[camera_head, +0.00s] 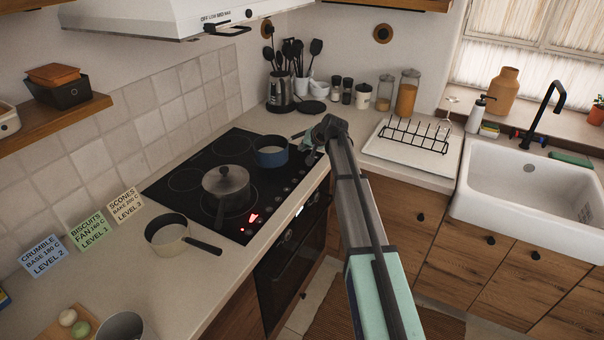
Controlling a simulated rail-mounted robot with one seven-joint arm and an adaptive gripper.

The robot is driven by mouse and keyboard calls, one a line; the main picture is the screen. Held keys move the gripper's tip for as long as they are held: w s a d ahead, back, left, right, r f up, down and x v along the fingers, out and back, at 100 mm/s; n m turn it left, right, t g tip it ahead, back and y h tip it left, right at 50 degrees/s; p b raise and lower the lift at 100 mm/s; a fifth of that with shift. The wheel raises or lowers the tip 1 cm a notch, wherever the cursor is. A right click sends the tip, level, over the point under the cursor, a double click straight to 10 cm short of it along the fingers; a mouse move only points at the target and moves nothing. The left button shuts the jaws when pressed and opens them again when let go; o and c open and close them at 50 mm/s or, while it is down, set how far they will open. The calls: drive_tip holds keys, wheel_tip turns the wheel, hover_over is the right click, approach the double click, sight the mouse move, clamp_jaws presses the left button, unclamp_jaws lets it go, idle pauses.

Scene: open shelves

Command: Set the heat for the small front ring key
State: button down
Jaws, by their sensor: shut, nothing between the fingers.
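The black glass hob (160,190) is set in the worktop. A lidded grey pot (226,186) stands on its near part, with its handle toward the front. A blue pan (271,155) stands on the far part. Small round keys (287,189) run along the hob's front edge; their labels are too small to read. Red lights (252,218) glow at the near end of this row. My gripper (306,147) is shut and empty at the hob's far front corner, beside the blue pan. I cannot tell whether it touches anything.
A cream pan (168,234) stands on the worktop near the hob. Recipe cards (88,231) lean on the tiles. A dish rack (415,135) and white sink (540,190) are at right. The extractor hood (150,18) overhangs the hob.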

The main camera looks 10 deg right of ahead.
sight(300, 171)
drive_tip(key=shift+f+b, duration=1.8)
drive_tip(key=shift+f, duration=2.6)
drive_tip(key=shift+f, duration=0.1)
drive_tip(key=shift+f+b, duration=0.3)
drive_tip(key=shift+b, duration=0.1)
drive_tip(key=shift+f, duration=0.3)
drive_tip(key=shift+s+f+b, duration=0.15)
drive_tip(key=shift+f+b, duration=0.15)
drive_tip(key=shift+b, duration=0.15)
drive_tip(key=shift+a+r, duration=0.15)
drive_tip(key=shift+r, duration=0.65)
